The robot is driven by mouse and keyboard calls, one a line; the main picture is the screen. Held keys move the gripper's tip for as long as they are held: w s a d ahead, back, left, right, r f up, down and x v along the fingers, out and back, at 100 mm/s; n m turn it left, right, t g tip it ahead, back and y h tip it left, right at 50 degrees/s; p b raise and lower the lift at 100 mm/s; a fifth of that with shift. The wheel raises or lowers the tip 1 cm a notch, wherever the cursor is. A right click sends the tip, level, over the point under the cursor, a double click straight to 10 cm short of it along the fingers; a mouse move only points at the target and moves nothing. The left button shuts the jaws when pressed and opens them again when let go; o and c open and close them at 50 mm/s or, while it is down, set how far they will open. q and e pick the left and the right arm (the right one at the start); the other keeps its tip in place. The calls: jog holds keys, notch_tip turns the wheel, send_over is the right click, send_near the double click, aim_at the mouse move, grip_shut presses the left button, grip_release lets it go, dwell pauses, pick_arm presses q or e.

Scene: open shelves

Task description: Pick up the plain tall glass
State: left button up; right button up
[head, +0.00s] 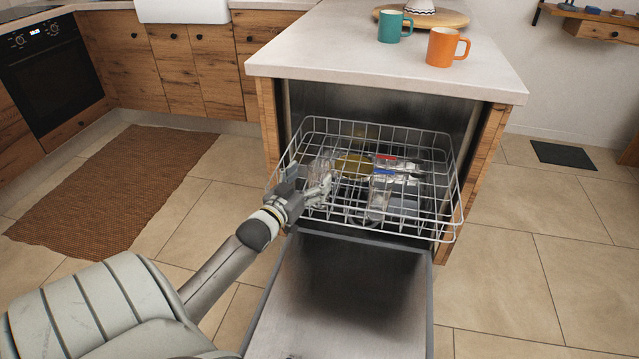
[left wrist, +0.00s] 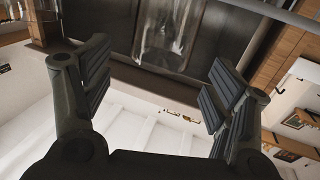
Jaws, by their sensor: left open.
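A clear tall glass (head: 318,171) stands in the left part of the wire dishwasher rack (head: 452,213), partly hidden by my left gripper (head: 308,183). In the left wrist view a clear glass (left wrist: 167,32) shows at the top middle, beyond and between the two spread fingers of the left gripper (left wrist: 160,88). The fingers are open with a gap on both sides of the glass in that view. I cannot tell whether either finger touches it. Another clear glass (head: 378,207) is nearer the front middle of the rack. My right gripper is not in view.
The dishwasher door (head: 345,300) is folded down below the rack. The rack also holds a yellowish dish (head: 354,166) and items with red and blue parts. An orange mug (head: 446,47) and a teal mug (head: 391,27) stand on the counter (head: 340,50) above.

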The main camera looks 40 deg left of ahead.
pick_arm(q)
jog(key=shift+b+x, duration=0.6)
jog(key=shift+x, duration=2.1)
jog(key=c, duration=0.9)
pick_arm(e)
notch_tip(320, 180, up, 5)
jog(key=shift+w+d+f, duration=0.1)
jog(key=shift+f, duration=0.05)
